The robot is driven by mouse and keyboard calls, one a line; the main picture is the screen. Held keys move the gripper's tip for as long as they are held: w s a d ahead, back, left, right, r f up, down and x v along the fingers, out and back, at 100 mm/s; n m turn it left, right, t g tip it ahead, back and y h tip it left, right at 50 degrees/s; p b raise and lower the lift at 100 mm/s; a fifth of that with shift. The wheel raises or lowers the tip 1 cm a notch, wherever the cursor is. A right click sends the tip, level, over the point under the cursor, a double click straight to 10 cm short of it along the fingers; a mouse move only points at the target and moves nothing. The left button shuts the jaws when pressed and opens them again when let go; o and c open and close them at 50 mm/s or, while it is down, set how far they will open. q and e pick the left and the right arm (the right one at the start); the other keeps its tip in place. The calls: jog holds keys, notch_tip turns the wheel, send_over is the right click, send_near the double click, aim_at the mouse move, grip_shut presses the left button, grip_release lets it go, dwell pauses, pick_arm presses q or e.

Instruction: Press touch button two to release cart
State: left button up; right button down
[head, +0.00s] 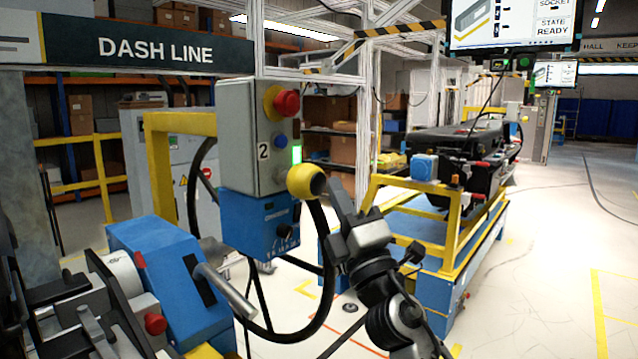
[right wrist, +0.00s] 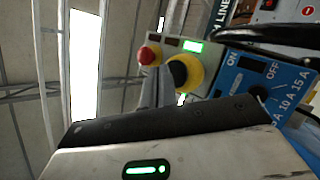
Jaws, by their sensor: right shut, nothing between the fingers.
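A grey control box (head: 262,130) marked "2" stands at the centre left of the head view. A yellow round touch button (head: 306,181) with a dark recess sticks out from its lower right; it also shows in the right wrist view (right wrist: 190,72). A green light (head: 296,155) glows just above it. My right gripper (head: 338,197) is shut and empty, with its fingertips just right of and slightly below the button. In the right wrist view the fingers overlap the button's edge; I cannot tell whether they touch. My left gripper is not in view.
A red stop button (head: 287,103) and a blue button (head: 280,139) are above on the box. A blue unit (head: 262,228) hangs below, with a black cable looping near my right arm. A blue-yellow cart (head: 430,282) carrying a black dashboard module (head: 462,150) stands to the right.

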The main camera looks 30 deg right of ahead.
jog(key=shift+s+d, duration=0.3)
jog(key=shift+s, duration=0.45)
jog(key=shift+s+d, duration=0.35)
jog(key=shift+s, duration=0.45)
jog(key=shift+s+d, duration=0.3)
jog(key=shift+s, duration=0.45)
jog(key=a+f+m+g, duration=0.2)
jog(key=f+m+g, duration=0.25)
jog(key=f, duration=0.85)
jog(key=a+f+m+g, duration=0.3)
jog(key=f+m, duration=0.3)
jog(key=f, duration=0.6)
jog(key=s+a+f+m+g+y, duration=0.1)
jog(key=s+a+f+m+g, duration=0.2)
jog(key=s+f, duration=0.5)
jog(key=s+a+f+m+g+y, duration=0.2)
jog(key=s+a+f+m+g, duration=0.2)
jog(key=s+a+f, duration=0.3)
notch_tip(320, 180, down, 5)
jog(key=shift+s+a+f+g, duration=0.1)
jog(key=shift+s+a+g, duration=0.3)
jog(key=shift+s+g, duration=0.25)
